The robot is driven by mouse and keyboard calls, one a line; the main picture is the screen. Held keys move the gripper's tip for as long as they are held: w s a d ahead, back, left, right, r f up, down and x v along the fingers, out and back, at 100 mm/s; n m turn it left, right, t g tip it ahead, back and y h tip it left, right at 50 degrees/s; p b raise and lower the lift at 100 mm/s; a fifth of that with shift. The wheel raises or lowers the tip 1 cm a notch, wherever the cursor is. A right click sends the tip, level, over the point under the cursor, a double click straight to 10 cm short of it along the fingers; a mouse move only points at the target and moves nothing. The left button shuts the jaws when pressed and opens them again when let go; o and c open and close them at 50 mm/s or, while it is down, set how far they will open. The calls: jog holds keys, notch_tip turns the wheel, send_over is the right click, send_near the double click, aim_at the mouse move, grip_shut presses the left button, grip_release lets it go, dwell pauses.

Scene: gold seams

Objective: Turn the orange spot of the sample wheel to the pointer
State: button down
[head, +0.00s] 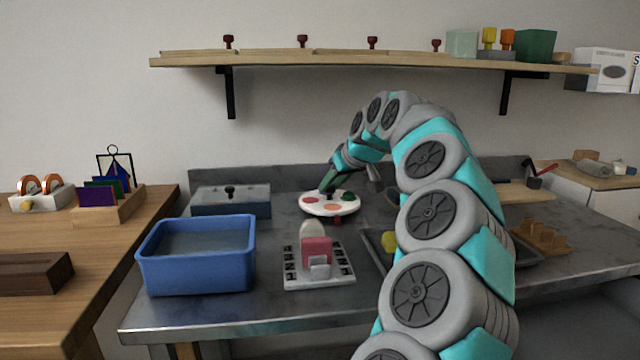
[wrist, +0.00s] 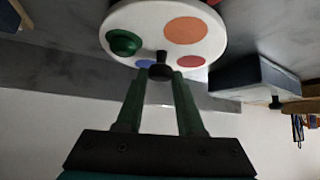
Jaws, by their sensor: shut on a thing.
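The sample wheel (head: 322,208) is a white disc with coloured spots on the metal bench; it also fills the top of the wrist view (wrist: 150,18). Red (wrist: 190,61), blue (wrist: 145,63) and green (wrist: 123,42) spots also show. A small dark red piece (head: 338,219) sits at the wheel's front edge; I cannot tell whether it is the pointer. My gripper (wrist: 163,73) is shut on a black knob (wrist: 160,70) by the wheel's rim; in the head view it reaches in from behind (head: 326,187).
A blue tub (head: 197,270) and a grey rack (head: 320,275) with a pink block stand in front. A grey lidded box (head: 230,200) is at left. A dark tray (head: 375,242) lies at right, partly behind my arm. A shelf (head: 370,61) runs above.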

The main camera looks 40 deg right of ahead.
dwell(0.4)
jog(key=c, duration=0.5)
grip_release()
jog(key=shift+b+v, duration=0.4)
jog(key=shift+v, duration=3.5)
